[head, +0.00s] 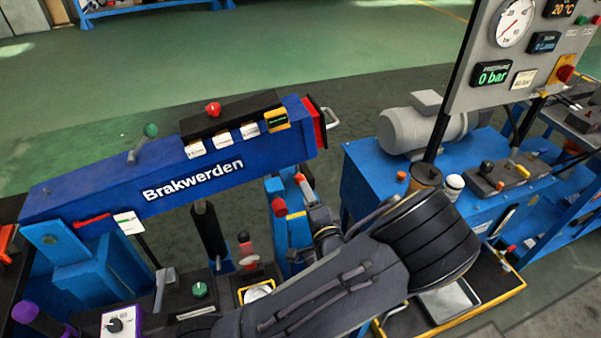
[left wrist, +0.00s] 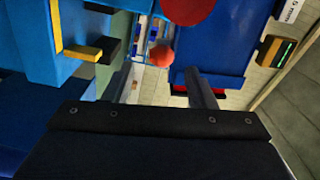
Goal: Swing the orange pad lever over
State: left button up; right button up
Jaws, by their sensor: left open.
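A short lever with an orange-red tip (head: 300,178) stands on the blue stand below the right end of the blue beam. It looks like the orange pad lever, but its base is hidden behind my arm. My left gripper (head: 314,208) is open, right beside this lever in the head view; I cannot tell whether they touch. The left wrist view shows a rounded orange-red tip (left wrist: 160,56) ahead of the dark gripper body (left wrist: 160,122), with blue metal around it. Nothing is visibly held. My right gripper is not in view.
The blue Brakwerden beam (head: 190,180) runs across the left, above the black control panel (head: 190,290). A red knob (head: 279,206) sits close to the gripper. A grey motor (head: 420,125) and a gauge panel (head: 515,60) stand at the right. The green floor behind is open.

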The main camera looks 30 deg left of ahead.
aim_at(299, 178)
pick_arm(q)
jog(key=x, duration=0.7)
jog(key=shift+a+p, duration=0.1)
jog(key=shift+p, duration=0.2)
jog(key=shift+r, duration=0.1)
grip_shut()
